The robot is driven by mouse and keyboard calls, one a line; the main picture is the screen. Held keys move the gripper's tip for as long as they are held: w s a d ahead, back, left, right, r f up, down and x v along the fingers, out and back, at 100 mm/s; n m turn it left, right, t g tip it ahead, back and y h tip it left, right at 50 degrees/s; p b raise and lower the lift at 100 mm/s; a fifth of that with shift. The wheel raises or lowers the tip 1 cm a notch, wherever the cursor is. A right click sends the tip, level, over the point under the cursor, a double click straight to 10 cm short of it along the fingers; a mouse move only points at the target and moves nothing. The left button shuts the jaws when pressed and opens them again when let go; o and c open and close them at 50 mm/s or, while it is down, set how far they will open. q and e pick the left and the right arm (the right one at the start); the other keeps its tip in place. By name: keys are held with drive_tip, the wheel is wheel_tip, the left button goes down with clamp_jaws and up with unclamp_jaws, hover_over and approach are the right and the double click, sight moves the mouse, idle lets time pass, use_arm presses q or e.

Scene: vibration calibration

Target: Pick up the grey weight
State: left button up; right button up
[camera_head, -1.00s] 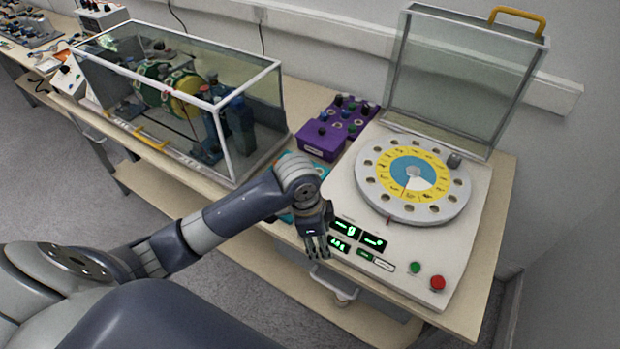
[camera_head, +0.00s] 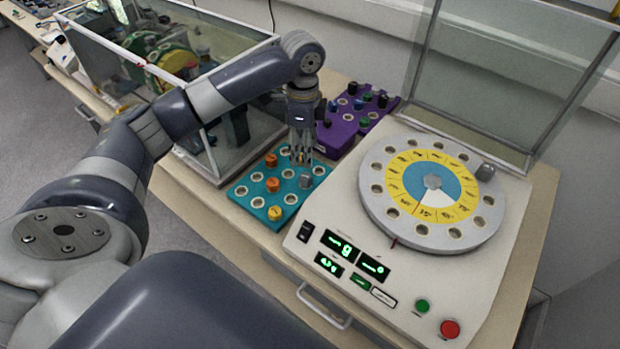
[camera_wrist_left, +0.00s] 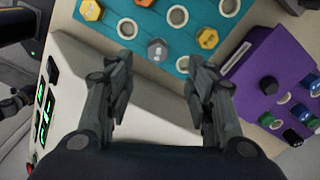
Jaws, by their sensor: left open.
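A grey weight (camera_head: 305,181) stands on the teal tray (camera_head: 243,190), near its right edge. It also shows in the left wrist view as a grey hexagonal piece (camera_wrist_left: 157,49), ahead of the fingertips and between their lines. My left gripper (camera_head: 301,158) points down over the tray's right part, close to the grey weight, open and empty. Its two fingers (camera_wrist_left: 160,75) are apart in the left wrist view. My right gripper is not in view.
Orange weights (camera_head: 272,184) and a yellow weight (camera_head: 275,213) stand on the same tray. A purple box (camera_head: 340,137) with dark, blue and green pieces is just behind. The white machine (camera_head: 440,285) with a raised clear lid stands at right; a glass case (camera_head: 237,160) is at left.

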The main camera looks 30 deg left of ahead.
sight(305, 176)
use_arm(q)
wheel_tip(305, 176, down, 4)
drive_tip(key=shift+s+r, duration=0.15)
drive_tip(key=shift+r, duration=0.05)
drive_tip(key=shift+f, duration=0.3)
drive_tip(key=f, duration=0.1)
drive_tip(key=f+p, duration=0.1)
drive_tip(key=f, duration=0.2)
drive_tip(key=shift+d+f, duration=0.1)
drive_tip(key=shift+d, duration=0.15)
drive_tip(key=shift+f+p, duration=0.3)
drive_tip(key=shift+f, duration=0.2)
drive_tip(key=shift+c, duration=0.3)
drive_tip(key=c, duration=0.9)
drive_tip(key=shift+c, duration=0.5)
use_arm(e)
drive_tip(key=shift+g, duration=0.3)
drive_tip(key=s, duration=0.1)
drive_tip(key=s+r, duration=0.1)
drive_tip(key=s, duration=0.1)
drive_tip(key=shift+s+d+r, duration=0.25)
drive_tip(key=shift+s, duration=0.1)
